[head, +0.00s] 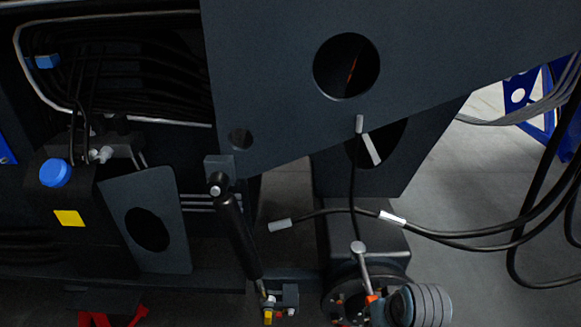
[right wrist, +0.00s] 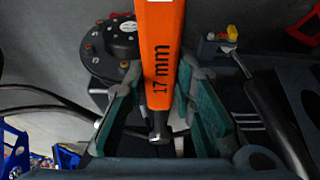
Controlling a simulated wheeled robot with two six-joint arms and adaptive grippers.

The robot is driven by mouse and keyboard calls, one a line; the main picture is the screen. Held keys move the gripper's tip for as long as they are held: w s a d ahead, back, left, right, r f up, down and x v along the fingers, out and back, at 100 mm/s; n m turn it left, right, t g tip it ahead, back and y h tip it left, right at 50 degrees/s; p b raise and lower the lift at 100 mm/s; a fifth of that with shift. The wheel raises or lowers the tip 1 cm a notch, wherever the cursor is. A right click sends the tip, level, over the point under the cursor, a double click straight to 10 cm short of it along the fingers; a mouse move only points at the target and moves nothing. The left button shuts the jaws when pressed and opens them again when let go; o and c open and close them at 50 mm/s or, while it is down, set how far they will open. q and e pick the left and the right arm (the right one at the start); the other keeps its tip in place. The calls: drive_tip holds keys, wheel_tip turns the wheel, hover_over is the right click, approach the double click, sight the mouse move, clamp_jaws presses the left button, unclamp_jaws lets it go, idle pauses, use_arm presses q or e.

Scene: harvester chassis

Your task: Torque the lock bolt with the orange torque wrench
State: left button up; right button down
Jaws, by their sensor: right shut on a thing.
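The orange torque wrench (right wrist: 160,45), marked "17 mm", runs between the fingers of my right gripper (right wrist: 165,125). The gripper is shut on it. In the head view only a bit of orange (head: 372,298) and a grey shaft with a round end (head: 360,255) show beside my right wrist, over the round hub. A small bracket with yellow and red parts (head: 268,308) sits at the foot of the black cylinder (head: 237,232); it also shows in the right wrist view (right wrist: 215,45). I cannot tell which bolt is the lock bolt. My left gripper is out of view.
The round bolted hub (head: 340,285) lies close to my right wrist. Black hoses with grey ends (head: 390,218) hang across the right side. A large dark plate (head: 280,80) overhangs the middle. Grey floor (head: 440,255) is open at the right.

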drive_tip(key=w+d+f+n+y+b, duration=0.1)
drive_tip(key=w+d+f+n+b, duration=0.15)
drive_tip(key=w+d+b, duration=0.65)
drive_tip(key=w+d+r, duration=0.3)
drive_tip(key=d, duration=0.4)
drive_tip(key=w+d+r+b, duration=0.1)
drive_tip(key=w+d+r, duration=0.3)
drive_tip(key=d, duration=0.3)
drive_tip(key=shift+w+d, duration=0.15)
drive_tip(key=shift+d, duration=0.15)
